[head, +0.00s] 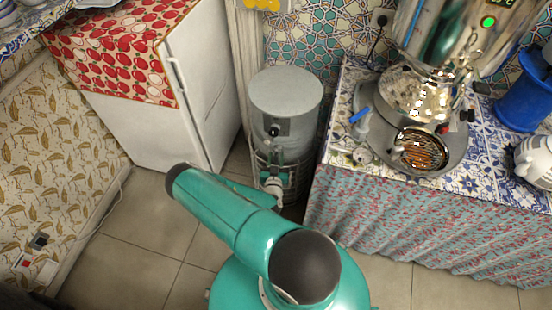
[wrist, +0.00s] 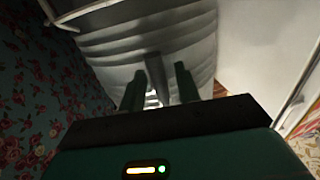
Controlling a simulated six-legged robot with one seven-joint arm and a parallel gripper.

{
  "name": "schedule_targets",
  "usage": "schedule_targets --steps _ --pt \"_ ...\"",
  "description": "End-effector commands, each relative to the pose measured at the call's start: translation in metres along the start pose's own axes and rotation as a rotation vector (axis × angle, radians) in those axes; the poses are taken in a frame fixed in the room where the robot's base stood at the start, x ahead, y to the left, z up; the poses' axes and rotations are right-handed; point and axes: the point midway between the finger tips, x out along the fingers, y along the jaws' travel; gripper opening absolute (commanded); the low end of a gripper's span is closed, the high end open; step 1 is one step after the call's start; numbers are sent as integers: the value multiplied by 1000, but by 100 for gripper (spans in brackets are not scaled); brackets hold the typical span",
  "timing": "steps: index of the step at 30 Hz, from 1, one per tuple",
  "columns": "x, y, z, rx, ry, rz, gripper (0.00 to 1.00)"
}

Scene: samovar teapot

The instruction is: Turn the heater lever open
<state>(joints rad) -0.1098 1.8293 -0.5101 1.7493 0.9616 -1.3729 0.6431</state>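The heater is a grey cylindrical tank (head: 287,92) standing in the gap between the fridge and the counter in the head view. A dark fitting with a round knob (head: 274,131) is on its front, with pale pipework below. In the wrist view the tank's ribbed, shadowed side (wrist: 120,30) fills the upper middle. My gripper (wrist: 160,88) points at it with its two teal fingers apart. A dark grey bar (wrist: 156,72), perhaps the lever, shows between the fingers. Gaps show beside it, and I cannot tell whether it touches either finger.
A white fridge (head: 206,80) with a red patterned cloth stands left of the tank. A counter with a patterned skirt (head: 370,215) is close on the right, bearing a samovar (head: 418,95) and a blue container (head: 525,100). Tiled floor (head: 135,240) is free at left.

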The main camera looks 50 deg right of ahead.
Motion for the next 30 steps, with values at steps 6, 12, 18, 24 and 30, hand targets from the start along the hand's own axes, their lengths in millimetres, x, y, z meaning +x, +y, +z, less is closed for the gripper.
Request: schedule_targets --steps 6,12,18,24,30 --pt "4 0 0 -1 0 0 33" --pt "4 0 0 -1 0 0 13" --pt "3 0 0 -1 0 0 0" --pt "3 1 0 -22 -4 0 0" --pt "3 3 0 -96 -19 -1 0"
